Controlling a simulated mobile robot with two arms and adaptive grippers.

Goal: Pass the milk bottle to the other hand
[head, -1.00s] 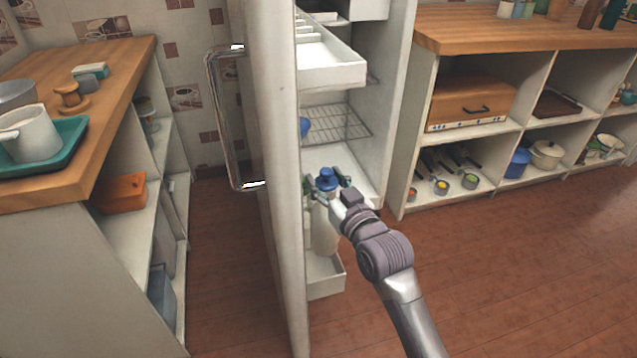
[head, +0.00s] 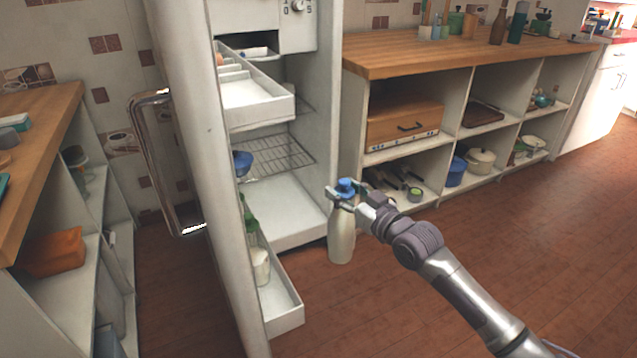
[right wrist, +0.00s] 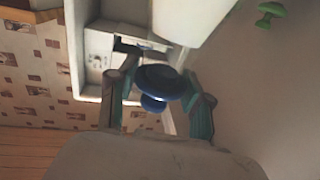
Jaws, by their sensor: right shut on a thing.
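The milk bottle (head: 341,238) is pale white with a blue cap (head: 346,186). It hangs upright in the head view, just right of the open fridge. My right gripper (head: 346,197) is shut on it at the neck, just under the cap. In the right wrist view the blue cap (right wrist: 160,83) shows between the two fingers of the gripper (right wrist: 158,103). My left gripper is not in view.
The fridge door (head: 205,160) with its metal handle stands open on the left. Its door shelf (head: 290,318) holds a green bottle (head: 250,222) and a white container (head: 261,266). Open floor (head: 480,260) lies at right.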

